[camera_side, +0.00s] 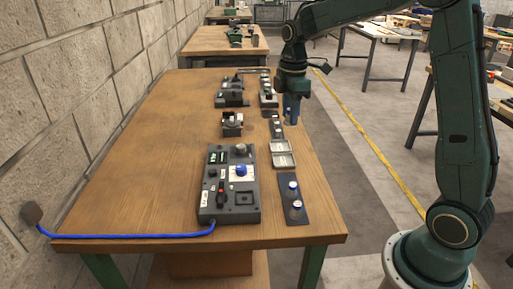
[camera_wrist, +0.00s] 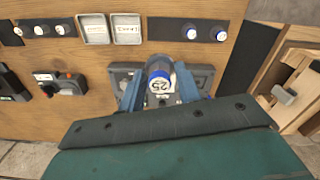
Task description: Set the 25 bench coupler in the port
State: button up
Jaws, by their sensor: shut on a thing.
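The 25 bench coupler (camera_wrist: 159,76) is a short cylinder with a white end marked "25" and blue on it, seen in the wrist view between two blue fingers. My gripper (camera_wrist: 160,92) is shut on it. In the side view my gripper (camera_side: 291,116) points down near the table's right edge, beside the rear strip, and the coupler cannot be made out there. In the wrist view a dark panel (camera_wrist: 203,76) lies behind the coupler, partly hidden by the fingers. I cannot tell which opening is the port, or whether the coupler touches anything.
A dark control box (camera_side: 212,205) with a blue knob stands at the front of the wooden table (camera_side: 150,190). Two grey trays (camera_side: 284,160) lie between a front strip (camera_side: 305,215) of couplers and a rear strip (camera_side: 277,128). More devices (camera_side: 232,98) stand behind. The table's left side is clear.

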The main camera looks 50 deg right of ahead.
jog(key=a+f+n, duration=0.2)
jog(key=a+f, duration=0.2)
jog(key=a, duration=0.5)
jog(key=a+f+n, duration=0.3)
jog(key=a+f, duration=0.1)
jog(key=a, duration=0.4)
jog(key=shift+w+a+n, duration=0.3)
jog(key=shift+w+a, duration=0.05)
jog(key=shift+w, duration=0.05)
jog(key=shift+f, duration=0.2)
jog(key=shift+f, duration=2.9)
jog(key=shift+f, duration=0.6)
jog(key=o, duration=1.6)
jog(key=shift+c, duration=0.2)
jog(key=shift+r, duration=0.15)
